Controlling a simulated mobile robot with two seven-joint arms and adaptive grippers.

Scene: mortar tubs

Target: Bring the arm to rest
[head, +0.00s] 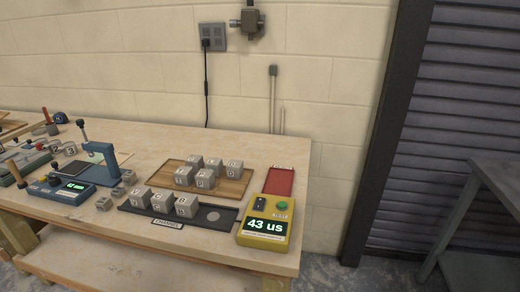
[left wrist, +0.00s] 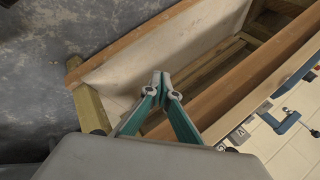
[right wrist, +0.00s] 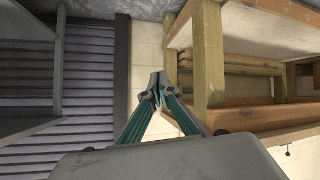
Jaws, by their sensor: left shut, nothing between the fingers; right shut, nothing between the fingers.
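My left gripper (left wrist: 160,82) shows in the left wrist view with its green fingers together, shut and empty. It is in front of the wooden workbench, apart from it. My right gripper (right wrist: 157,83) shows in the right wrist view, also shut and empty, with a bench leg and the wall behind it. Neither gripper shows in the head view. On the bench (head: 100,215) stand several grey lettered cubes, some on a wooden board (head: 233,188) and some on a dark tray (head: 226,222) with a label. Nothing is held.
A yellow meter (head: 264,230) reading "43 us" stands at the bench's front right corner, with a red plate (head: 280,181) behind it. A blue press (head: 101,165) and a blue meter (head: 68,191) are at the left. A grey metal table (head: 497,185) stands right; floor lies between.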

